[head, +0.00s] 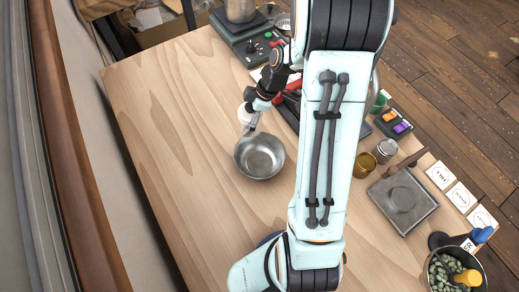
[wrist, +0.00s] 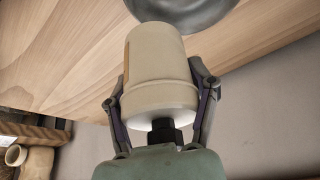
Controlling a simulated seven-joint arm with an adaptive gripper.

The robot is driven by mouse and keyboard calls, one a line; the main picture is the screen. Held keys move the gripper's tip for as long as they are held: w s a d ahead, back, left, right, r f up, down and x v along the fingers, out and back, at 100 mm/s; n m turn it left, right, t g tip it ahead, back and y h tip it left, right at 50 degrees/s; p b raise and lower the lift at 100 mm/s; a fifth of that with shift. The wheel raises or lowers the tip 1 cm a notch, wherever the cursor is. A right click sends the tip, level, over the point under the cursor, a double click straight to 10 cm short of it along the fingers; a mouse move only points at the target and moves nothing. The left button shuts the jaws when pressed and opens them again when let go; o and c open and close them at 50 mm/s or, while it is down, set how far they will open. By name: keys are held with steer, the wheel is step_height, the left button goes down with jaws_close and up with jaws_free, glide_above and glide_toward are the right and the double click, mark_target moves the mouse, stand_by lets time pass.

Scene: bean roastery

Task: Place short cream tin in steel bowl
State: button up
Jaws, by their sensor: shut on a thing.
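My gripper (wrist: 162,105) is shut on the short cream tin (wrist: 158,62), with one finger on each side of it in the wrist view. In the head view the tin (head: 244,113) is a pale shape beside my gripper (head: 256,119), partly hidden by it. The steel bowl (head: 260,157) stands on the wooden table just below the tin in the head view. The bowl's interior looks empty. Part of the bowl (wrist: 185,12) also shows at the top of the wrist view, beyond the tin. The tin appears outside the bowl.
The wooden table (head: 160,120) is clear left of the bowl. My arm hides part of its middle. A gold tin (head: 365,165), a silver-lidded jar (head: 386,150), a square metal tray (head: 402,198) and a bean container (head: 455,272) stand on the right. A scale-like device (head: 250,38) is at the back.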

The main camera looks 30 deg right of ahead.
steer(key=s+a+n+g, duration=0.1)
steer(key=s+n+g, duration=0.15)
steer(key=n, duration=0.25)
glide_above(252, 167)
steer(key=d, duration=0.2)
steer(key=shift+t, duration=0.25)
steer(key=f, duration=0.6)
steer(key=shift+a, duration=0.2)
steer(key=shift+f, duration=2.45)
steer(key=o, duration=1.2)
steer(key=shift+f, duration=0.1)
